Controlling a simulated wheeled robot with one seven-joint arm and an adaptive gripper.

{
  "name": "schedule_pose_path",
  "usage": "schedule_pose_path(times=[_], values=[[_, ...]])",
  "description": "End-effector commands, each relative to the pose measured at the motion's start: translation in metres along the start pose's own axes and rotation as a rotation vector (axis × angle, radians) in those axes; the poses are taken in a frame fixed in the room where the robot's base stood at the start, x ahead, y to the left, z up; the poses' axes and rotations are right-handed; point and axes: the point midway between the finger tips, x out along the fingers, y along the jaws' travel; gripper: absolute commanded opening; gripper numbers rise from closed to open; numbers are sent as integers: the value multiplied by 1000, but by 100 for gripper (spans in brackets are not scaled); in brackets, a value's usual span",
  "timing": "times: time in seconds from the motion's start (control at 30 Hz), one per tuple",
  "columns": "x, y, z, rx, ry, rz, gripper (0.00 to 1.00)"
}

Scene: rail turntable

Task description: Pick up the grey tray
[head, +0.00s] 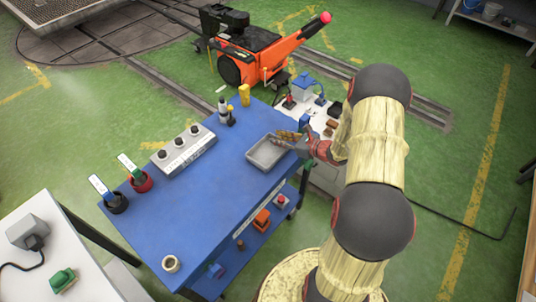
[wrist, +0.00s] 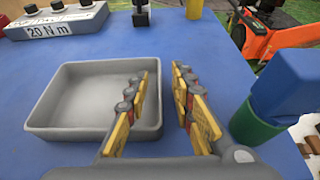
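The grey tray (head: 264,154) is shallow, rectangular and empty, and lies on the blue table top near its right edge. In the wrist view the tray (wrist: 75,140) fills the left half. My gripper (head: 288,136) is at the tray's right side. In the wrist view my gripper (wrist: 163,92) is open, with a clear gap between its yellow-padded fingers. The left finger overlaps the tray's inside and the right finger is outside it, with the tray's right wall between them in the picture. I cannot tell whether either finger touches the wall.
A blue-and-green block (wrist: 285,95) stands close to the right finger. A yellow item (head: 244,95) stands at the back. The near table top is mostly clear.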

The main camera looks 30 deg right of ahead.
Motion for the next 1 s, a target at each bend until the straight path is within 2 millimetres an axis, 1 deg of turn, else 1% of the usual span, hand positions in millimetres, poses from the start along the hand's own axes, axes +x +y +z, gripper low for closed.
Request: schedule_pose_path(times=[0.2,0.6,1.0], values=[[0,0,0,0,0,0,23],[0,0,0,0,0,0,0],[0,0,0,0,0,0,0]])
